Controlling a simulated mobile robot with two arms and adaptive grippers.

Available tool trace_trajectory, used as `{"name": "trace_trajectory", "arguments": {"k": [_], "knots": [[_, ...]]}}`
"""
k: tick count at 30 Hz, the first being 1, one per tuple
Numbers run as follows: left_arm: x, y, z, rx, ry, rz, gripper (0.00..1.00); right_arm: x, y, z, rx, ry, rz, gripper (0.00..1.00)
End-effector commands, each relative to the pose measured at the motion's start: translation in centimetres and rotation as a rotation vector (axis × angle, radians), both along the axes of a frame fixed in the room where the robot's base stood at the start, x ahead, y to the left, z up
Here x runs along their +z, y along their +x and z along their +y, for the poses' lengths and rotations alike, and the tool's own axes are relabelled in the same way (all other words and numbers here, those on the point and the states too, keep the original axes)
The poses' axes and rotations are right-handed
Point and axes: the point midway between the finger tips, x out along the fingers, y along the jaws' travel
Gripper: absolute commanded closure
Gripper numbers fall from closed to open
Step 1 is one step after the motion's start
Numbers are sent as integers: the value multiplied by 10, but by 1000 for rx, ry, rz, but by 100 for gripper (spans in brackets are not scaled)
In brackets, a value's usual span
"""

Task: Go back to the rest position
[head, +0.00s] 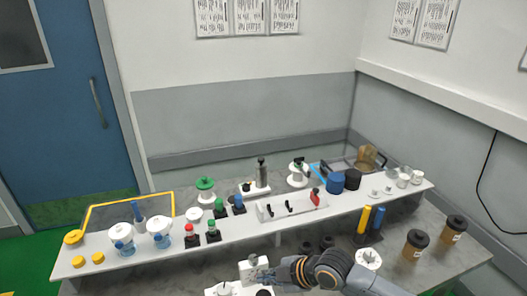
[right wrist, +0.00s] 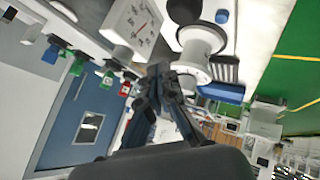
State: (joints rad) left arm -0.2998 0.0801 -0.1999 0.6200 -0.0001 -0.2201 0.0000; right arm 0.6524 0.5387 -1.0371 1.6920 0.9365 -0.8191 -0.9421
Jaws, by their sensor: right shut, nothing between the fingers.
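My right gripper (head: 277,273) is low in the middle of the head view, with its arm coming in from the bottom right. Its fingers are close beside a small white device (head: 253,268) at the bench's front; I cannot tell whether they touch. In the right wrist view the gripper's dark fingers (right wrist: 158,82) are together with nothing between them. A white box with a dial (right wrist: 132,24) and a white spool-shaped part (right wrist: 200,45) show beyond the fingertips. My left gripper is not in view.
A raised white shelf (head: 235,232) on the bench carries white-and-blue jars (head: 121,238), red and green capped items (head: 191,236), a switch panel (head: 292,206) and blue cylinders (head: 336,181). Brown jars (head: 415,244) stand at the right, near yellow and blue tubes (head: 364,221). A blue door (head: 75,95) is at the left.

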Motion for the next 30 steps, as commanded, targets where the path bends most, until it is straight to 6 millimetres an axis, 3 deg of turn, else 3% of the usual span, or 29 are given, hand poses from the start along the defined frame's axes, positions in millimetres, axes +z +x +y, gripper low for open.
{"name": "trace_trajectory", "arguments": {"k": [6, 11, 14, 21, 30], "knots": [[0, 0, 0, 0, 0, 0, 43, -7, -52, 23, -84, 67, 115, 100], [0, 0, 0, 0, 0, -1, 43, -8, -95, 17, -289, 129, 249, 100], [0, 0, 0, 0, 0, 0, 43, -11, -118, -4, -466, 153, 336, 100], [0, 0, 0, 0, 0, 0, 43, -25, -171, -84, -929, 155, 508, 100], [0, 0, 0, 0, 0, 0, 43, -35, -231, -163, -1335, 101, 612, 100]]}}
